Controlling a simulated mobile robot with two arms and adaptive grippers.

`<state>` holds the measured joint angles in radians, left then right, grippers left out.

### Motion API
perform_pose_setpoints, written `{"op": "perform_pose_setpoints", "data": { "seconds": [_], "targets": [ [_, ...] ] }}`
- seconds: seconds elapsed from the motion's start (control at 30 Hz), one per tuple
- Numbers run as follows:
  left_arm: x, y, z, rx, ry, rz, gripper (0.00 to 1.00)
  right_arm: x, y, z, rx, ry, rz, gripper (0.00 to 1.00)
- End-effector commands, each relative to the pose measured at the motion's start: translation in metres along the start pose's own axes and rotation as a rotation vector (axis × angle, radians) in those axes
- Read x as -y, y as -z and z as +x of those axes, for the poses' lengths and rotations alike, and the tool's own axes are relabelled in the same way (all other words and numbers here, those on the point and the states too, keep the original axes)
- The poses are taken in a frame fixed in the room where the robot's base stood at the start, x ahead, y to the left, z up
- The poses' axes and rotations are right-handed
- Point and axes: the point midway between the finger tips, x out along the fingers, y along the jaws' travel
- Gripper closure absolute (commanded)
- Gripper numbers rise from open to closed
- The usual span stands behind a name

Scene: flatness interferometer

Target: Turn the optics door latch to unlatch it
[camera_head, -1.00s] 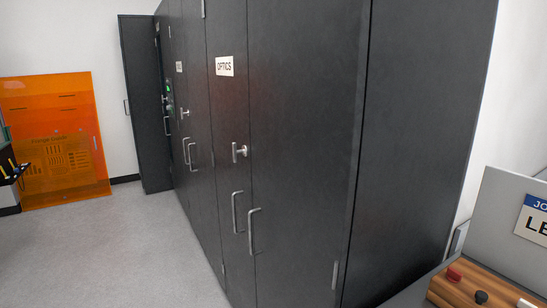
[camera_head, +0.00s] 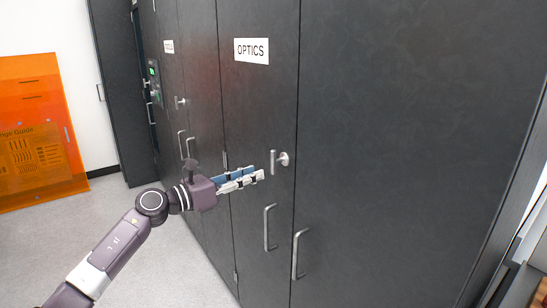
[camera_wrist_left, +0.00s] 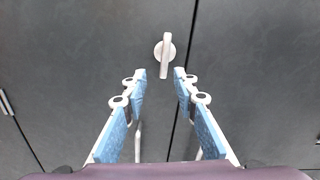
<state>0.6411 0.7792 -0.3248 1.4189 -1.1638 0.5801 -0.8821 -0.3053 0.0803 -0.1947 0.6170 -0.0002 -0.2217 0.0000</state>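In the left wrist view the latch (camera_wrist_left: 166,54) lies straight ahead, beyond and between the fingertips. My left gripper (camera_head: 262,175) is just left of the latch in the head view, its blue-padded fingers pointing at it. In the wrist view the gripper (camera_wrist_left: 160,76) is open with nothing between the fingers, and the lever looks apart from them. My right gripper is out of view.
Two silver bar handles (camera_head: 268,228) and (camera_head: 297,254) sit on the doors below the latch. More dark cabinets run back on the left, with one door (camera_head: 112,90) standing open. An orange panel (camera_head: 40,135) leans at the wall. The grey floor (camera_head: 180,255) is clear.

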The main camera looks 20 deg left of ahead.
Motion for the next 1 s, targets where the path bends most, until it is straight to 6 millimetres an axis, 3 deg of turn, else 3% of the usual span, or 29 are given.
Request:
{"op": "perform_pose_setpoints", "data": {
  "seconds": [0.07,0.2,0.6,1.0],
  "targets": [
    [0.008,-0.019,-0.001,-0.015,0.018,0.108,0.73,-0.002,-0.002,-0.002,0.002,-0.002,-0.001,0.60],
    [0.012,-0.028,0.009,-0.020,0.025,0.157,0.73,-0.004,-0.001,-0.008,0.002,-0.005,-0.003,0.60],
    [0.012,-0.026,0.067,-0.019,0.023,0.151,0.73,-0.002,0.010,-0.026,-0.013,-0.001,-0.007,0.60],
    [0.012,-0.023,0.076,-0.020,0.022,0.151,0.73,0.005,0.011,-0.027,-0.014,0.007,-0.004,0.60]
  ]
}}
